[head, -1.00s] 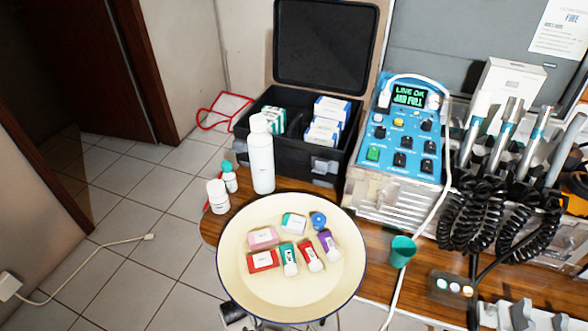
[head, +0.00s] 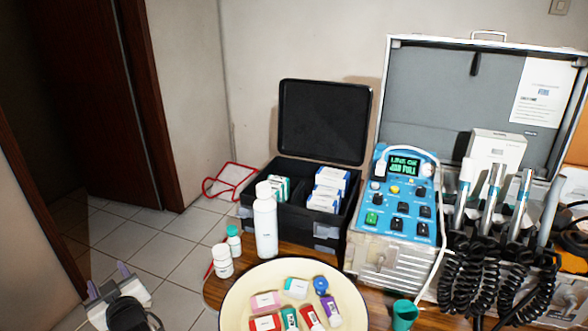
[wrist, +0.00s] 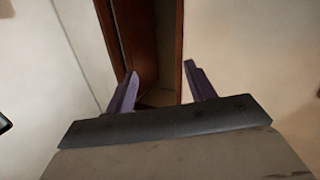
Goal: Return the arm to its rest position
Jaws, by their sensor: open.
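My gripper (head: 108,281) shows at the lower left of the head view, over the tiled floor and left of the table. In the wrist view its two purple fingers (wrist: 160,88) stand wide apart with nothing between them. They face the pale walls and the brown door (wrist: 150,40). My gripper is open, empty and clear of all the objects on the table. Most of my arm is outside the head view.
A cream round tray (head: 240,305) holds several small coloured packs. A white bottle (head: 265,225) and two small jars stand behind it. An open black case (head: 285,235) and a blue control unit (head: 395,215) stand farther back. The floor (head: 165,245) at left is open.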

